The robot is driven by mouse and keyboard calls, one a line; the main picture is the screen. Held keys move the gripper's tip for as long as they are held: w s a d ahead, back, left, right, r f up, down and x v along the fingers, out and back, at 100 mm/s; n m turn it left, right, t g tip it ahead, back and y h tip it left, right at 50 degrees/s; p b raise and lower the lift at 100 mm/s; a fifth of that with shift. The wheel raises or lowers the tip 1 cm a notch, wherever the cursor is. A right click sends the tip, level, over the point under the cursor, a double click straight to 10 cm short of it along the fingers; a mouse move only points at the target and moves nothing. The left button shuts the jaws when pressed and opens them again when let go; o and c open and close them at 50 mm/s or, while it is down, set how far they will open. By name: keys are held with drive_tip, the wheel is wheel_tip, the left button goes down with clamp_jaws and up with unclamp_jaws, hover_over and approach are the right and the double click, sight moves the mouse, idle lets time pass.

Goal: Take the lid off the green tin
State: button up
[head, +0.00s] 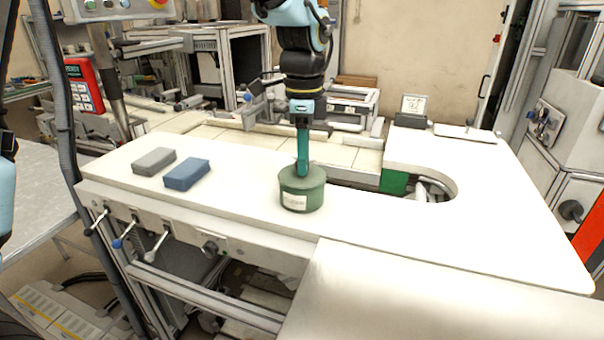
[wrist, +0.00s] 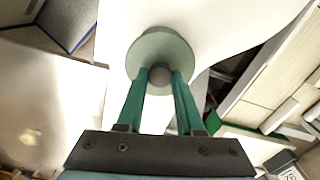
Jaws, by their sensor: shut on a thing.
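The green tin (head: 301,197) stands upright on the white worktop, with a pale label on its front. Its lid (head: 313,177) appears to sit on top of it. In the wrist view the round lid (wrist: 148,47) has a grey-brown knob (wrist: 159,75) at its near side. My gripper (head: 302,172) comes straight down over the tin. In the wrist view my gripper's two teal fingers (wrist: 160,76) are shut on the knob, one on each side. The tin's body is mostly hidden under the lid in the wrist view.
A grey block (head: 154,161) and a blue block (head: 187,174) lie on the white worktop (head: 400,240) left of the tin. A cut-out opening (head: 430,190) is to the right. A small framed display (head: 412,108) stands at the back. The worktop right of the tin is clear.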

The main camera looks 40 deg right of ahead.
clamp_jaws()
drive_tip(key=shift+r, duration=0.1)
